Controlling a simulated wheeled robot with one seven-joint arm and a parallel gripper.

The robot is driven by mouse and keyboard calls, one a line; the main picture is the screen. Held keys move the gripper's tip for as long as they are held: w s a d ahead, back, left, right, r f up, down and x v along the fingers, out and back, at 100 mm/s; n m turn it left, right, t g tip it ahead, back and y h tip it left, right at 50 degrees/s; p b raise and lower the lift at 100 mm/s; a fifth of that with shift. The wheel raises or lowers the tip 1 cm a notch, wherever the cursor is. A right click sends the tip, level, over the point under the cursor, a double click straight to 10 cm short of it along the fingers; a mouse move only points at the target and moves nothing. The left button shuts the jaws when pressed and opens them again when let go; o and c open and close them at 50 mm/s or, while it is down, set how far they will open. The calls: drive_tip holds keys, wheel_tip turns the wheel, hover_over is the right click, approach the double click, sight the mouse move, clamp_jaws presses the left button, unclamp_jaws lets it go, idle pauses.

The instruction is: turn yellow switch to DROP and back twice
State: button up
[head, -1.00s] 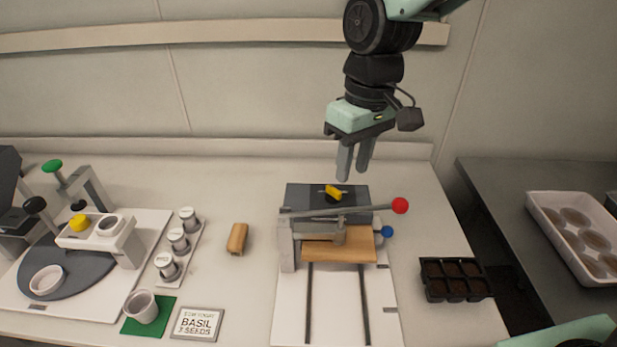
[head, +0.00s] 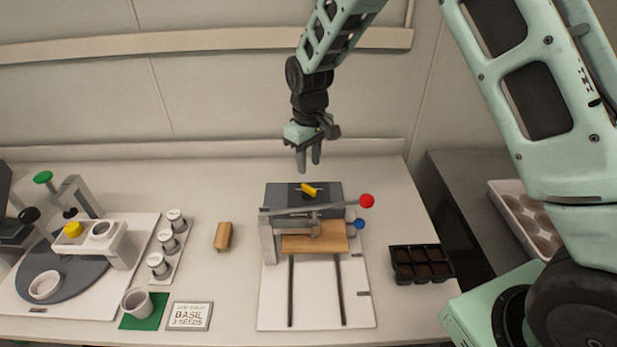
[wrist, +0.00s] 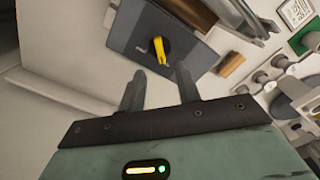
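The yellow switch (head: 311,189) is a small knob on top of the dark grey box at the back of the press-like station. In the wrist view the yellow switch (wrist: 160,50) shows ahead of the fingertips, apart from them, on the grey panel (wrist: 185,62). Its DROP marking is too small to read. My gripper (head: 308,170) points down above and just behind the switch. Its two fingers are spread apart with nothing between them, which the wrist view also shows (wrist: 160,78).
A lever with a red ball (head: 366,201) crosses in front of the switch, with a blue knob (head: 360,224) below it. A wooden block (head: 222,236) lies to the left, and a black seed tray (head: 420,264) stands to the right. The wall is close behind.

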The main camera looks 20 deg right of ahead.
sight(309, 187)
wheel_tip(309, 187, down, 8)
drive_tip(key=shift+r+p, duration=0.2)
drive_tip(key=shift+p, duration=0.85)
drive_tip(key=shift+c, duration=0.3)
clamp_jaws()
